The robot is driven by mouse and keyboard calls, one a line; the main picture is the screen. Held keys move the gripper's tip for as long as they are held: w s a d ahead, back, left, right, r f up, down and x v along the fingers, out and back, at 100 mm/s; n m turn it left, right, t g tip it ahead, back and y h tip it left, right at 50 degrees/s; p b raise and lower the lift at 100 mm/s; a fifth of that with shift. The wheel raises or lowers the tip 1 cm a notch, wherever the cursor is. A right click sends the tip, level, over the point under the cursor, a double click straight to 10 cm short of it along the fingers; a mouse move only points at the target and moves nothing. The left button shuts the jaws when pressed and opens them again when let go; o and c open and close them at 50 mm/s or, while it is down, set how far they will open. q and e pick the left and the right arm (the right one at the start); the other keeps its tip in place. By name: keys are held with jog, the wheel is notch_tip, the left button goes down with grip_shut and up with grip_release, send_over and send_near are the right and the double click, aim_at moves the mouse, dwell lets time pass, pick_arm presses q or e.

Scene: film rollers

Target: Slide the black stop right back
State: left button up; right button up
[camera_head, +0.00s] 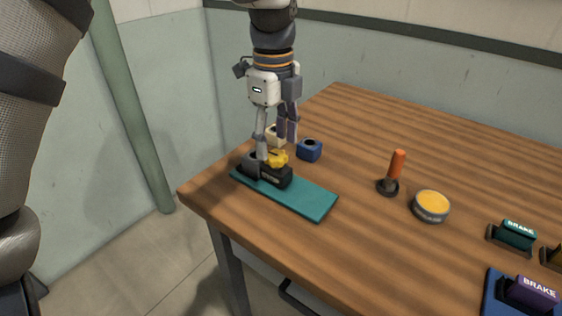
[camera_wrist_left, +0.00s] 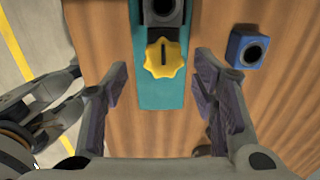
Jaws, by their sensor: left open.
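The black stop (camera_head: 274,177) sits at the far left end of a teal plate (camera_head: 305,198) on the wooden table. A yellow star-shaped knob (camera_head: 279,157) is on it. In the left wrist view the black stop (camera_wrist_left: 163,14) shows at the top edge, partly cut off, with a round hole, and the yellow knob (camera_wrist_left: 163,57) is just below it. My left gripper (camera_head: 277,150) is open, pointing down. In the wrist view its fingers stand either side of the knob, with gaps on both sides. One finger partly hides the stop in the head view. My right gripper is not in view.
An orange-handled tool (camera_head: 396,168), a yellow-topped tin (camera_head: 431,204) and brake-labelled blocks (camera_head: 516,234) are to the right. The table's left edge is close to the plate.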

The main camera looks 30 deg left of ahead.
aim_at(276, 169)
pick_arm(q)
notch_tip(276, 169, down, 8)
jog(key=shift+w, duration=0.15)
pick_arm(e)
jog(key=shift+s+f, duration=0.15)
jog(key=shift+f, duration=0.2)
